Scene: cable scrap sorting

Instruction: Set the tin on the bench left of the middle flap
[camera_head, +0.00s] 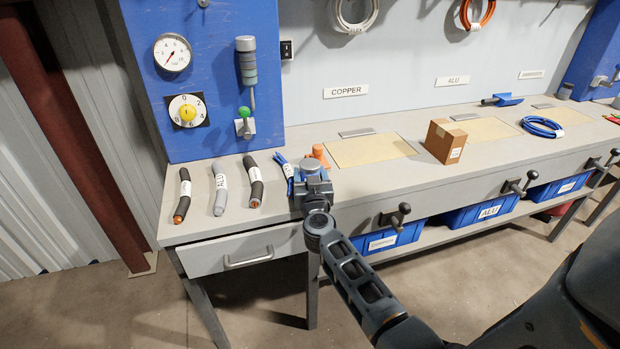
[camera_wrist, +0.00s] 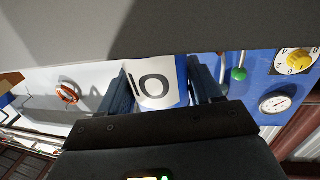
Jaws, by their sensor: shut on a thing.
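My gripper (camera_head: 311,172) is at the left part of the bench (camera_head: 255,222), beside the short cable pieces. In the wrist view its fingers (camera_wrist: 165,95) are shut on a white-labelled thing with dark characters, which I take for the tin (camera_wrist: 153,82). In the head view my gripper hides most or all of it; I cannot tell whether it touches the bench. The middle flap (camera_head: 493,129) is a tan panel in the bench top below the ALU sign, well to the right of my gripper.
A cardboard box (camera_head: 446,141) stands just left of the middle flap. The left flap (camera_head: 370,149) is clear. A blue cable coil (camera_head: 541,127) lies right of the middle flap. An orange thing (camera_head: 319,155) is partly hidden behind my gripper. Several cable pieces (camera_head: 220,187) lie left.

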